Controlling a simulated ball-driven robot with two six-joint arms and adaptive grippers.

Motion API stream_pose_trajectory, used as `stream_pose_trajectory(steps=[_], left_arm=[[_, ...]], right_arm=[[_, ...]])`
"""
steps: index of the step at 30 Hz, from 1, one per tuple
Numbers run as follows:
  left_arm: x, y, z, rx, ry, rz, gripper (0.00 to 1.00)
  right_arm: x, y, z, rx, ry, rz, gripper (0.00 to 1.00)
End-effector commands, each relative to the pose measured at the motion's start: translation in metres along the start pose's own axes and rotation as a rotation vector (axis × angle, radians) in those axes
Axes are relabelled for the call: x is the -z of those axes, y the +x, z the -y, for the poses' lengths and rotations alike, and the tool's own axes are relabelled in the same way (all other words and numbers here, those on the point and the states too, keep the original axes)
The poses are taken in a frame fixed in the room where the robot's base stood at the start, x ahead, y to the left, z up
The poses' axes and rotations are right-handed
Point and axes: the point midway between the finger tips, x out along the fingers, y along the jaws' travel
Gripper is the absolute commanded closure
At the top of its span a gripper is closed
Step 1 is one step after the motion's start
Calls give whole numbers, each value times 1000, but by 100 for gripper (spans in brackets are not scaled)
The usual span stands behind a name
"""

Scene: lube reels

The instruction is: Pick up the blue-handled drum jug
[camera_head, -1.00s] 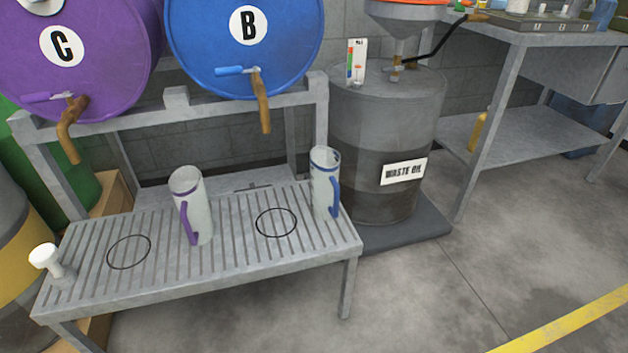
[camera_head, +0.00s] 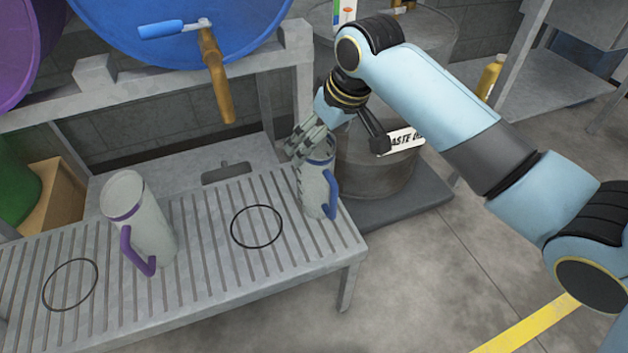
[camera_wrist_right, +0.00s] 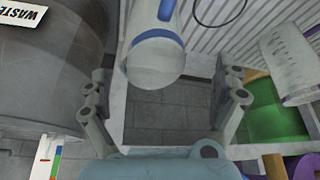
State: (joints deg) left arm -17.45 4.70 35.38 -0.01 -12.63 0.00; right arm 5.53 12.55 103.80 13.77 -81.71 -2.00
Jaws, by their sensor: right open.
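The blue-handled drum jug (camera_head: 318,192) stands upright at the right end of the slatted metal bench (camera_head: 210,270). Its blue handle faces right in the head view, and its upper part is partly hidden by my gripper. My right gripper (camera_head: 308,145) is at the jug's rim. In the right wrist view the jug (camera_wrist_right: 155,62) shows between and ahead of the open fingers of my right gripper (camera_wrist_right: 165,85), with space on both sides. My left gripper is not in view.
A purple-handled jug (camera_head: 146,228) stands to the left on the bench, tall enough to obstruct. Two black circles mark the slats. The blue drum's tap (camera_head: 215,75) hangs above the bench. A grey waste oil drum (camera_head: 375,165) stands close on the right.

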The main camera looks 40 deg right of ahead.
Motion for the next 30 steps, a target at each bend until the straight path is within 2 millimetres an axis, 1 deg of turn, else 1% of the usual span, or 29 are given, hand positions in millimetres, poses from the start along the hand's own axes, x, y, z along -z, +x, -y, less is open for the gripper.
stream_pose_trajectory(steps=[1, 4, 8, 10, 12, 15, 18, 21, 26, 27, 30], left_arm=[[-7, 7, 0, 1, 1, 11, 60], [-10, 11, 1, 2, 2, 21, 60], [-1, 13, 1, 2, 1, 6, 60], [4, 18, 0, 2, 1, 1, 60], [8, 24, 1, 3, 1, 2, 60], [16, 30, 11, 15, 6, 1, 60], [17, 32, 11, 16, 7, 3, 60], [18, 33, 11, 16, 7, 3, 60], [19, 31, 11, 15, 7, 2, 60], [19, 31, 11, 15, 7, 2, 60], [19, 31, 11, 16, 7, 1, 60]], right_arm=[[-2, 13, 0, 1, 1, 4, 3], [-2, 27, 0, 1, 1, 4, 3], [-2, 35, -1, 0, 1, 1, 3], [-3, 43, -2, -1, 1, 2, 3], [-6, 55, -5, 0, 1, 5, 3], [-7, 72, -8, 0, 1, 5, 3], [-6, 82, -8, 1, 0, 3, 3], [-6, 85, -8, 0, 0, 2, 3], [-5, 84, -8, -1, 0, 1, 3], [-5, 84, -8, -1, 0, 1, 4], [-5, 84, -8, -1, 0, 1, 17]])
